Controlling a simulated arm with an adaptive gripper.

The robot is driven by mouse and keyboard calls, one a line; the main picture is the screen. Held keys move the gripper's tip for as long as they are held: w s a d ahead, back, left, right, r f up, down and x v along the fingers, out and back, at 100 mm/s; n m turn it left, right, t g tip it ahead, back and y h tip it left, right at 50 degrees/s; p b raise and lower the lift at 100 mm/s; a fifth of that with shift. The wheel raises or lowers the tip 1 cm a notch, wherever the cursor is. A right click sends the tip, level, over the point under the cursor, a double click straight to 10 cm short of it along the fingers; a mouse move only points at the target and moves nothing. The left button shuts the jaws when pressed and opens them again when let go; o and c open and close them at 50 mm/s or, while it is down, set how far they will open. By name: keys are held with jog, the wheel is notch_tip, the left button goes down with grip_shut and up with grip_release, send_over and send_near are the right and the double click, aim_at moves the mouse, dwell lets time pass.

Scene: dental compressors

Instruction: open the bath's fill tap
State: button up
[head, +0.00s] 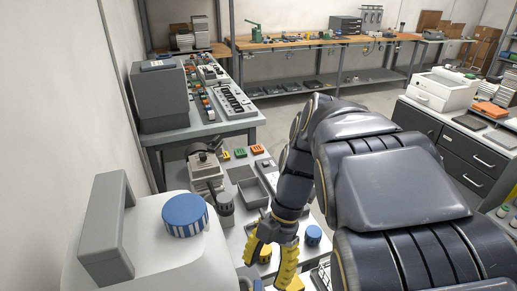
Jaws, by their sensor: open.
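My gripper (266,270) has yellow fingers and points down over a light-coloured surface in the lower middle of the head view. Its fingers are spread apart, with nothing seen held between them. I cannot make out for certain the bath or its fill tap. A blue round knob (313,235) is just right of the gripper, apart from it. A yellow round part shows behind the fingers, partly hidden by them. A large white housing (160,255) with a blue-and-white ribbed cap (185,215) and a grey handle (107,225) fills the lower left. My arm hides much of the right.
A grey bench (215,128) with control boxes stands beyond the gripper. A grey open tray (253,192) and a small machine (205,170) are nearer. A wooden workbench (320,42) runs along the back. Drawers (450,148) stand at right, with free floor before the workbench.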

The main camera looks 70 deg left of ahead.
aim_at(260, 288)
jog(key=shift+v, duration=3.35)
jog(key=x, duration=1.2)
jog(key=shift+d, duration=0.1)
jog(key=shift+m, duration=0.4)
jog(key=shift+w+r+m+y, duration=0.15)
jog(key=shift+r+m+y, duration=0.15)
jog(key=shift+r, duration=0.05)
jog(key=v, duration=1.1)
jog(key=x, duration=1.1)
jog(key=shift+f, duration=0.35)
jog(key=shift+r+m, duration=0.1)
jog(key=shift+m, duration=0.6)
jog(key=w+a+r+m+y, duration=0.3)
jog(key=a+r+m+y, duration=0.5)
jog(key=r, duration=0.6)
jog(key=w+a+r+m+y, duration=0.4)
jog(key=a+r+m+y, duration=0.3)
jog(key=a+r, duration=0.5)
notch_tip(260, 288, up, 3)
jog(key=shift+m+y, duration=0.4)
jog(key=shift+m, duration=0.6)
